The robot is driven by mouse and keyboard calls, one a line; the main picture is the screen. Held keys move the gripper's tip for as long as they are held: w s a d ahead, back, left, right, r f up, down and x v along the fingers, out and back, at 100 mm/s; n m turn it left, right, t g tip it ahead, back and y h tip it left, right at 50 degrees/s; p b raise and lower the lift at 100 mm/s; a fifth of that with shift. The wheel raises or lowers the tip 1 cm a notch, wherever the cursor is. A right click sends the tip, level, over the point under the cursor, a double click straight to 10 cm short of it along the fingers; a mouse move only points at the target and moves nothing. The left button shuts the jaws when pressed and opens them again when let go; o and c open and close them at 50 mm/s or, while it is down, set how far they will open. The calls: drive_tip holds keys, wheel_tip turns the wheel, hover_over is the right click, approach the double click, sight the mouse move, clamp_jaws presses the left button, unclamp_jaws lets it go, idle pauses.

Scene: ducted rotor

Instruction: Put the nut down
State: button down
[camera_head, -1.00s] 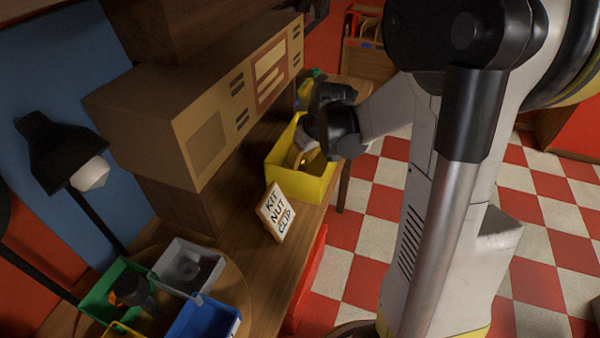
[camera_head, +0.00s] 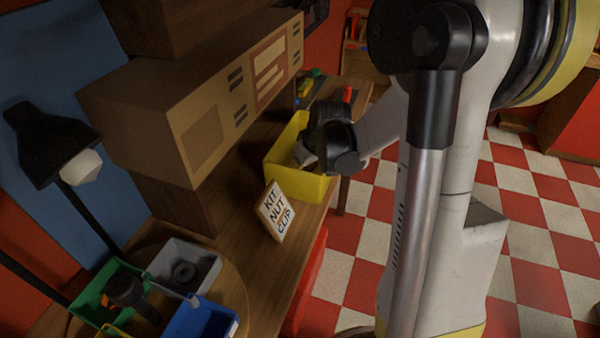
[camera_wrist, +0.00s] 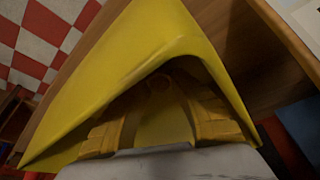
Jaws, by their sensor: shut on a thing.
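My gripper (camera_head: 306,155) is down inside the yellow bin (camera_head: 312,188) on the workbench. In the wrist view its two fingers (camera_wrist: 160,122) reach into the same yellow bin (camera_wrist: 125,55), whose wall and corner fill the upper part of the picture. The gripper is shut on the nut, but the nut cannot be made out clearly. A dim rounded shape lies between the fingertips, and I cannot tell whether it is the nut. In the head view my wrist covers much of the bin's inside.
A sign (camera_head: 276,210) reading KIT NUT CLIP stands by the bin. Nearer are a green bin (camera_head: 92,296), a grey bin (camera_head: 205,262) with a dark ring, and a blue bin (camera_head: 208,322). A large cardboard box (camera_head: 190,115) flanks the bin. A lamp (camera_head: 50,145) stands left.

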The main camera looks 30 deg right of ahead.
drive_tip(key=c, duration=1.2)
unclamp_jaws()
drive_tip(key=shift+c, duration=0.2)
drive_tip(key=shift+r+p, duration=0.3)
drive_tip(key=a+p+v, duration=0.1)
drive_tip(key=p+v, duration=0.4)
drive_tip(key=v, duration=0.7)
drive_tip(key=s+a+r+t, duration=0.1)
drive_tip(key=s+a+r, duration=0.2)
drive_tip(key=s+a, duration=0.3)
drive_tip(key=s+a+r+m+t, duration=0.1)
drive_tip(key=s+a+r, duration=0.3)
drive_tip(key=s+a, duration=0.2)
drive_tip(key=a, duration=0.2)
drive_tip(key=shift+s+a+m+t+h, duration=0.3)
drive_tip(key=shift+s+a, duration=0.05)
drive_tip(key=shift+a, duration=0.05)
drive_tip(key=shift+r, duration=0.1)
